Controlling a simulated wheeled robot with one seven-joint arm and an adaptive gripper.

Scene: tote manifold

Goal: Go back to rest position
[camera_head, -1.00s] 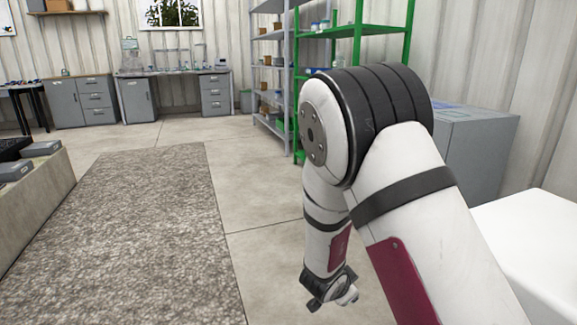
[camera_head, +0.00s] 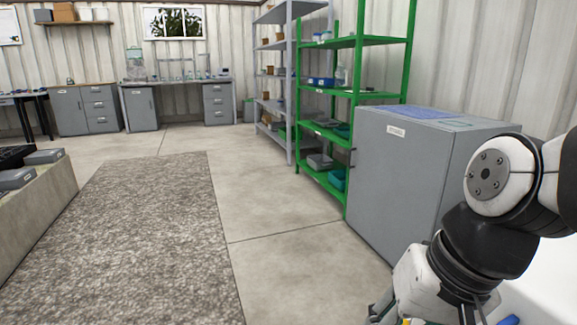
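My arm is folded at the right side of the head view, with its white and black joints in front of a grey cabinet. My gripper (camera_head: 384,308) is at the bottom edge, right of centre. Only a small grey part of it shows below the white wrist, and its fingertips are cut off by the frame. I cannot tell whether it is open or shut, or whether it holds anything.
The grey cabinet (camera_head: 385,185) stands close behind my arm. A green shelf rack (camera_head: 360,42) and grey shelving (camera_head: 290,90) are beyond it. A low ledge (camera_head: 38,205) with grey boxes is at left. The rug (camera_head: 140,235) and middle floor are clear.

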